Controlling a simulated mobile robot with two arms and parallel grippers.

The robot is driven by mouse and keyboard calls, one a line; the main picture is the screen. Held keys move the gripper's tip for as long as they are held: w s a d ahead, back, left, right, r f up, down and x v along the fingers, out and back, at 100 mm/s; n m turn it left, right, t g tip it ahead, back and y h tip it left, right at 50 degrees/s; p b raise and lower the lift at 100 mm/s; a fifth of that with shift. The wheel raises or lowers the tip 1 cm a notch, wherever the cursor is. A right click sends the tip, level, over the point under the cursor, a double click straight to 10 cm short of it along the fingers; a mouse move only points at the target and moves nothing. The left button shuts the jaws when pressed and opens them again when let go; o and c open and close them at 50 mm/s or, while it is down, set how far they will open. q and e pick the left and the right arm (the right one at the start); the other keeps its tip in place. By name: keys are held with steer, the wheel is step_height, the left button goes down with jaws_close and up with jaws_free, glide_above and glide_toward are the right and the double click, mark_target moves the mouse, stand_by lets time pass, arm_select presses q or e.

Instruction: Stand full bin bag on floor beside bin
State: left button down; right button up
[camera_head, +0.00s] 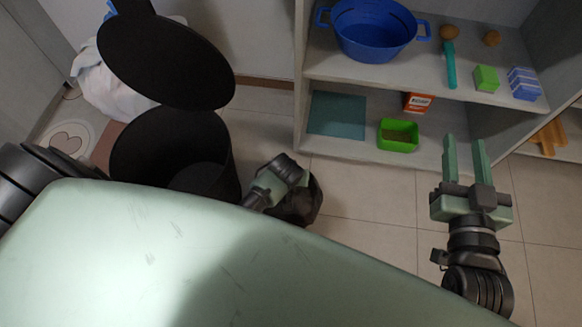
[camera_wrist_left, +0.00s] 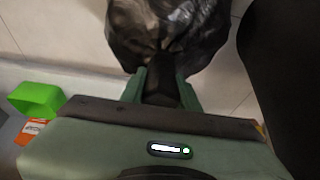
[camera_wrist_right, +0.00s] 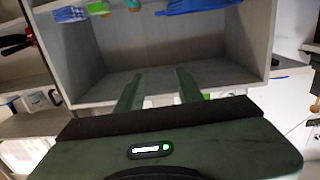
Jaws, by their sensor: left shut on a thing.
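The full black bin bag (camera_head: 302,203) is beside the bin, to its right in the head view, partly hidden by my left gripper (camera_head: 287,174). In the left wrist view the bag (camera_wrist_left: 165,30) hangs beyond the fingers, and its gathered neck is between them; my left gripper is shut on it. I cannot tell whether the bag's base touches the floor. The black bin (camera_head: 218,165) stands with its lid (camera_head: 165,62) up and looks empty inside. My right gripper (camera_head: 464,150) is open and empty, in front of the shelf.
A grey shelf unit (camera_head: 345,147) holds a blue basin (camera_head: 372,32), a green tub (camera_head: 398,136) and small items. A white bag (camera_head: 105,90) lies behind the bin. Tiled floor (camera_head: 365,195) is clear between the black bag and my right arm.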

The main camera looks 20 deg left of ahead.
arm_select(q)
steer(key=shift+w+f, duration=0.1)
steer(key=shift+f, duration=0.4)
arm_select(e)
steer(key=shift+a+r+t+y, duration=0.15)
steer(key=shift+r+t, duration=0.25)
steer(key=shift+r, duration=0.35)
steer(key=shift+a+r+t+y, duration=0.15)
steer(key=shift+r+t, duration=0.25)
steer(key=shift+r, duration=0.3)
arm_select(q)
steer(key=shift+f, duration=0.2)
arm_select(e)
steer(key=shift+r, duration=0.1)
arm_select(q)
steer(key=c, duration=1)
jaws_free()
steer(key=shift+c, duration=0.2)
